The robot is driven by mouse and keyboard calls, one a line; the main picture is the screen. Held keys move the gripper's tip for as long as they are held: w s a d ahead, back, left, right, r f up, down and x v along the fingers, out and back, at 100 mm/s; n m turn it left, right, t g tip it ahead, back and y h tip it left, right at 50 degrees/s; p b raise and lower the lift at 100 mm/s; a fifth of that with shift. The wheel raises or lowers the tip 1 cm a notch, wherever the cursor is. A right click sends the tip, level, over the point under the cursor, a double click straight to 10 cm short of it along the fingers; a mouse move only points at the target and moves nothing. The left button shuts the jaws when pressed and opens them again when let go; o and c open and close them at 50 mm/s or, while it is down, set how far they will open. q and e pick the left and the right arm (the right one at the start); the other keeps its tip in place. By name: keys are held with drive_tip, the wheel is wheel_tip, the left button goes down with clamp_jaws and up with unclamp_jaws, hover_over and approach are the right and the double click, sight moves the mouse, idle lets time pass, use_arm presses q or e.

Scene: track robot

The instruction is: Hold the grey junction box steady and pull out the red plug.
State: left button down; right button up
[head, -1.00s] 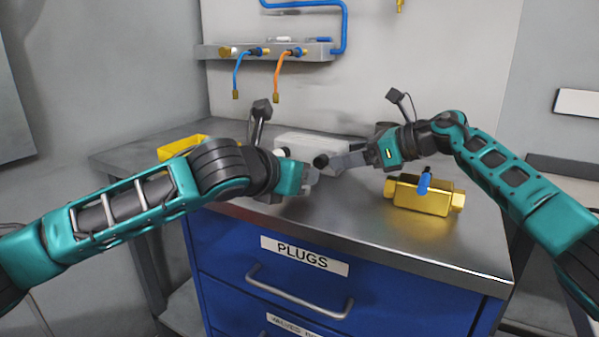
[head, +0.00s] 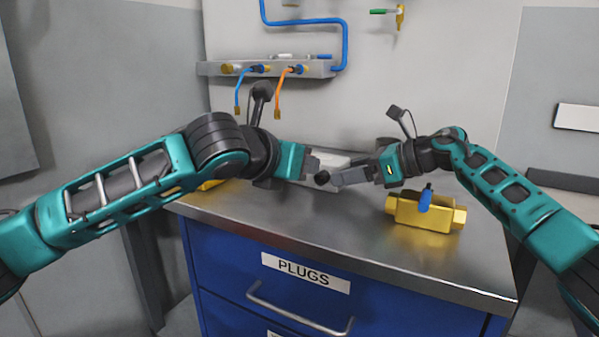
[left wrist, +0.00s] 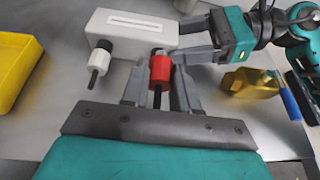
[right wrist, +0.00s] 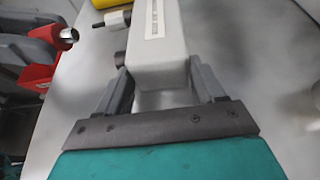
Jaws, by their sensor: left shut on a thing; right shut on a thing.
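The grey junction box (right wrist: 170,62) lies on the metal bench top; it also shows in the left wrist view (left wrist: 115,38). My right gripper (head: 345,178) is shut on the box, one finger on each side of its end. My left gripper (head: 314,165) is shut on the red plug (left wrist: 160,69), which has a dark cable end. In the right wrist view the red plug (right wrist: 38,76) shows a bare silver tip and is apart from the box. A dark socket (right wrist: 120,60) shows on the box's side. The red plug is hidden in the head view.
A white and black plug (left wrist: 98,60) sits at the box's other end. A yellow bin (left wrist: 15,65) stands left. A brass block with a blue handle (head: 425,211) stands right. A wall rail (head: 280,68) carries hoses. The front right bench top is clear.

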use_arm(q)
drive_tip(key=shift+r, duration=1.55)
use_arm(e)
drive_tip(key=o, duration=1.2)
drive_tip(key=shift+o, duration=0.2)
drive_tip(key=shift+d, duration=0.1)
